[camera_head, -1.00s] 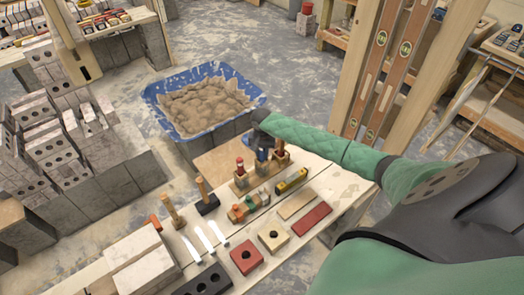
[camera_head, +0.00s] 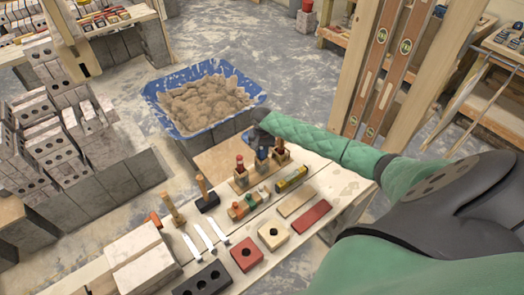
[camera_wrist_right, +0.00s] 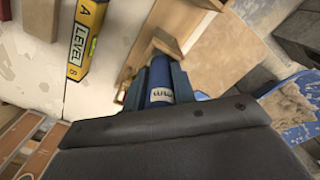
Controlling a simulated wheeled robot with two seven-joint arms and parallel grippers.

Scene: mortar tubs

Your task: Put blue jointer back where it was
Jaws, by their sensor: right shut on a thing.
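The blue jointer (camera_head: 262,154) stands in the middle of the wooden holder (camera_head: 239,186) on the bench, between a red-handled tool (camera_head: 240,164) and another red-topped tool (camera_head: 280,146). My right gripper (camera_head: 262,142) reaches down over it from above and is shut on its handle. In the right wrist view the blue handle (camera_wrist_right: 160,82) sits between the two dark fingers (camera_wrist_right: 158,90), with part of the wooden holder (camera_wrist_right: 150,48) behind it. The jointer's lower end is hidden, so I cannot tell how deep it sits in the holder. My left gripper is not in view.
A yellow level (camera_head: 292,180) lies right of the holder. A blue tub of mortar (camera_head: 240,82) stands behind the bench. Wooden posts (camera_head: 356,70) with levels rise at right.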

